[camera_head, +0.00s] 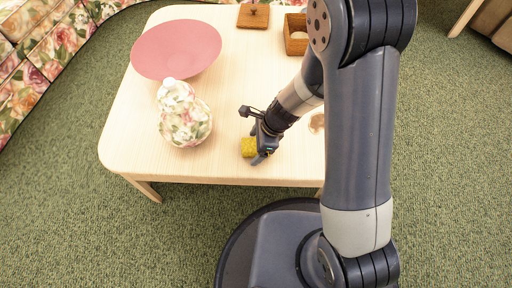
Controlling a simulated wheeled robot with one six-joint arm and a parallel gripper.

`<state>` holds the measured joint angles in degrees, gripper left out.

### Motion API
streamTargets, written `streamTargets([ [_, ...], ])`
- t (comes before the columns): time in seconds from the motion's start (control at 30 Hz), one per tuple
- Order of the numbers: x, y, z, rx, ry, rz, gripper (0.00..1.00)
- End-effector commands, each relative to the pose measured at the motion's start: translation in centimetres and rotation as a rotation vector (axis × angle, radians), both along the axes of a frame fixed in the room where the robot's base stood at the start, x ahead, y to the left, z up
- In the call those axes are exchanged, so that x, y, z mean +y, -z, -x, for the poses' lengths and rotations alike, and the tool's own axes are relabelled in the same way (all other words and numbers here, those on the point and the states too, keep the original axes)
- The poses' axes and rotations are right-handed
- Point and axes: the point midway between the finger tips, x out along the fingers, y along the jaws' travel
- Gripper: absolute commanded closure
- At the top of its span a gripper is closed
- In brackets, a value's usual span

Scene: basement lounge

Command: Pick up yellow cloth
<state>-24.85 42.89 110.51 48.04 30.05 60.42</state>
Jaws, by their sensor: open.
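A small yellow cloth (248,148) lies on the pale wooden table (130,137) near its front edge. My gripper (254,140) is open, low over the table, right at the cloth. Its fingers are beside or around the cloth; I cannot tell whether they touch it. Part of the cloth may be hidden by the gripper.
A pink bowl (176,50) stands at the table's back left. A floral vase-like object (186,118) stands left of the cloth. A wooden box (296,44) and a small wooden lid (253,16) lie at the back. A floral sofa (40,45) is behind left.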

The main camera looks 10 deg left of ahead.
Motion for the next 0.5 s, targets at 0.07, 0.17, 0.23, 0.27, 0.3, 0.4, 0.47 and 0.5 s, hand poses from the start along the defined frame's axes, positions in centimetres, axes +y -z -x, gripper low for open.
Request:
streamTargets([
  [0.07, -0.01, -0.07, 0.00, 0.000, 0.000, 0.000, 0.16],
  [0.17, -0.01, -0.06, 0.00, 0.000, 0.000, 0.000, 0.16],
  [0.23, -0.01, -0.01, 0.00, 0.000, 0.000, 0.000, 0.16],
  [0.27, -0.01, 0.03, 0.00, 0.000, 0.000, 0.000, 0.16],
  [0.3, -0.02, 0.08, 0.01, 0.000, 0.000, 0.000, 0.16],
  [0.4, -0.02, 0.25, 0.01, 0.001, 0.000, 0.000, 0.16],
  [0.47, -0.02, 0.34, 0.02, 0.001, 0.000, 0.000, 0.16],
  [0.5, -0.02, 0.28, 0.01, 0.000, 0.000, 0.000, 0.19],
])
